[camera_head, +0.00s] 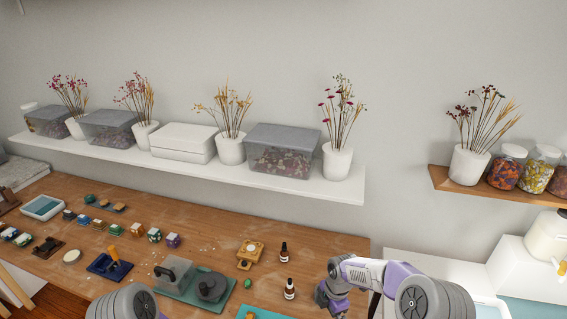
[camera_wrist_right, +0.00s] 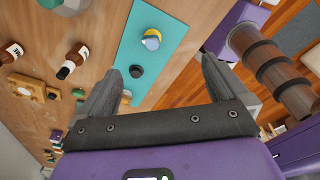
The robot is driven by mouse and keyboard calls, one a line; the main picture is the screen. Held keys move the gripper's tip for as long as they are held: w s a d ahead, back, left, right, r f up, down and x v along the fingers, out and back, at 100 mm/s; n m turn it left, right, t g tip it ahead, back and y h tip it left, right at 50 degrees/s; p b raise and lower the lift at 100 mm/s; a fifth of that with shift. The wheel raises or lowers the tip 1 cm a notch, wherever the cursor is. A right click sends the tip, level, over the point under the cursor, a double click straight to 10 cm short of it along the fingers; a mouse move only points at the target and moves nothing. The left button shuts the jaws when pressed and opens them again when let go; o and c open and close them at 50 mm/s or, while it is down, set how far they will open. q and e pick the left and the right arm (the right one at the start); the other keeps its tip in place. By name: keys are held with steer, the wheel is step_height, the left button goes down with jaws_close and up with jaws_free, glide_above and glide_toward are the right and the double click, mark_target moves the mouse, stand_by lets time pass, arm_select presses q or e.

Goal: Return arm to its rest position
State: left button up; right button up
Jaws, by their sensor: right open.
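My right arm comes in from the lower right of the head view. Its gripper (camera_head: 332,297) hangs over the right end of the wooden workbench (camera_head: 215,240). In the right wrist view the right gripper (camera_wrist_right: 163,70) is open, its two grey fingers wide apart with nothing held between them. Beyond the fingers lies a teal mat (camera_wrist_right: 130,48) with a blue, yellow and white round piece (camera_wrist_right: 152,40) and a small black round piece (camera_wrist_right: 136,71) on it. My left gripper is out of view; only a grey part of that arm shows at the lower edge.
Two dark dropper bottles (camera_head: 289,289) (camera_head: 284,253) stand just left of the right gripper. A yellow block mould (camera_head: 250,252) and a grey round pot (camera_head: 207,285) are farther left. A white shelf (camera_head: 270,183) with flower pots and bins runs along the wall behind.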

steer(key=s+a+f+m+y, duration=0.1)
steer(key=s+f+m, duration=0.4)
steer(key=s+m, duration=0.35)
steer(key=s+a+f+m+y+b, duration=0.1)
steer(key=s+f+m, duration=0.3)
steer(key=s+m, duration=0.45)
steer(key=s+a+f+m+y, duration=0.1)
steer(key=s+a+f+m, duration=0.1)
steer(key=s+f+m, duration=0.5)
arm_select(q)
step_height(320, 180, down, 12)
steer(key=b, duration=1)
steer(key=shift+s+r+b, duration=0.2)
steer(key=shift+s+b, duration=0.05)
steer(key=shift+b, duration=0.15)
arm_select(e)
step_height(320, 180, down, 8)
steer(key=s+m, duration=0.1)
steer(key=shift+s+d+f+t, duration=0.15)
steer(key=shift+s+f+t, duration=0.1)
steer(key=shift+s+t, duration=0.15)
